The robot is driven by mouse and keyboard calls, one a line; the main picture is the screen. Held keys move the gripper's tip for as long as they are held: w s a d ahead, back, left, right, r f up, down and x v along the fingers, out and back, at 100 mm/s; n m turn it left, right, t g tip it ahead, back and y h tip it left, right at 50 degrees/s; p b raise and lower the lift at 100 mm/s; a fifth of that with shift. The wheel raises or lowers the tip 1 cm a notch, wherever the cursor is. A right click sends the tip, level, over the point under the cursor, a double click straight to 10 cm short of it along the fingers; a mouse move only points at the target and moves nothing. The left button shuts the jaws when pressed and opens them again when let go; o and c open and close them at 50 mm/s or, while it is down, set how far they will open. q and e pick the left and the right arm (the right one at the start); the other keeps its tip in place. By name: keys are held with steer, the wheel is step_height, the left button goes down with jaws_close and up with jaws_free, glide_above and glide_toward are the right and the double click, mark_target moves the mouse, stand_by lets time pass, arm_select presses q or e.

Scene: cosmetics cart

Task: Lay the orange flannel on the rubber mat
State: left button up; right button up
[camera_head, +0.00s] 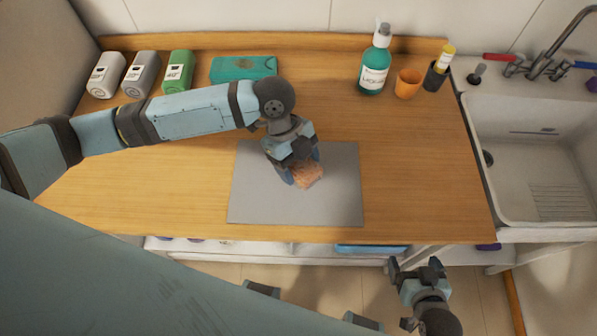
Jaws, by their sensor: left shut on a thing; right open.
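The orange flannel (309,176) is a small crumpled bundle over the middle of the grey rubber mat (255,200). My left gripper (295,172) points down over the mat and is shut on the flannel. The gripper hides part of the flannel, and I cannot tell whether the cloth touches the mat. The mat lies flat on the wooden counter near its front edge. My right gripper (416,268) is open and empty, in front of the counter and below the mat's right side in the picture.
A sink (535,120) adjoins the counter on the right.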

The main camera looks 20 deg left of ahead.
mark_target(299, 175)
arm_select(q)
steer(key=shift+f, duration=2.4)
steer(key=shift+f, duration=0.1)
steer(key=o, duration=0.8)
steer(key=shift+o, duration=0.2)
steer(key=v, duration=1.2)
steer(key=shift+b, duration=0.4)
